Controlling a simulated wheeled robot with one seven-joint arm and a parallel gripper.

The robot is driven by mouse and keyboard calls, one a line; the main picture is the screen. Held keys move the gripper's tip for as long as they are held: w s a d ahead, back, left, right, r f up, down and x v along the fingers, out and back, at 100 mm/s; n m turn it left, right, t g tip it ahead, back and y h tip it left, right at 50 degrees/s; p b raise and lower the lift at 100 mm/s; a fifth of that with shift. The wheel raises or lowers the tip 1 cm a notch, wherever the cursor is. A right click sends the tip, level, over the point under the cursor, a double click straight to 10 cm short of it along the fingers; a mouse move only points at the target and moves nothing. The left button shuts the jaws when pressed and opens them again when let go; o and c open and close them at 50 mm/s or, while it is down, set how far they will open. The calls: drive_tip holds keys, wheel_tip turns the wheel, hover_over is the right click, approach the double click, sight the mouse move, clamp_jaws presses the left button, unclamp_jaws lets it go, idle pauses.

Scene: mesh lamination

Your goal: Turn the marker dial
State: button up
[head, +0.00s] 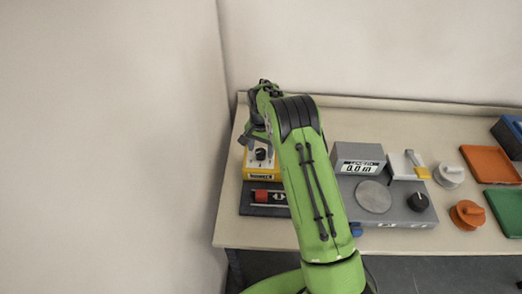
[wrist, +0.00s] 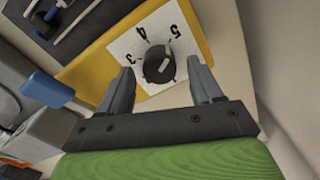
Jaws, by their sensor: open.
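The marker dial (wrist: 158,65) is a dark round knob with a pale pointer mark, set on a white numbered plate on a yellow box (wrist: 195,35). In the wrist view the numbers 3, 4 and 5 show around it. The dial (head: 261,154) also shows in the head view, on the yellow box at the left end of the table. My gripper (wrist: 163,80) is open and empty, its two grey fingers on either side of the dial in the picture. I cannot tell whether they touch it. In the head view my gripper (head: 252,142) is partly hidden by my arm.
A grey base (head: 424,215) holds a round plate (head: 373,196), a display box (head: 358,155) and a black knob (head: 418,202). Orange and white knobs, an orange tray (head: 490,164) and a green tray (head: 506,208) stand at the right. A wall is close at the left.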

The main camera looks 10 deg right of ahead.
drive_tip(key=shift+f, duration=0.65)
drive_tip(key=c, duration=1.1)
drive_tip(key=shift+o, duration=0.2)
drive_tip(key=shift+n, duration=0.4)
drive_tip(key=n+b, duration=0.1)
drive_tip(key=n, duration=0.4)
drive_tip(key=shift+a, duration=0.1)
drive_tip(key=n+b, duration=0.1)
drive_tip(key=n, duration=0.5)
drive_tip(key=shift+a, duration=0.1)
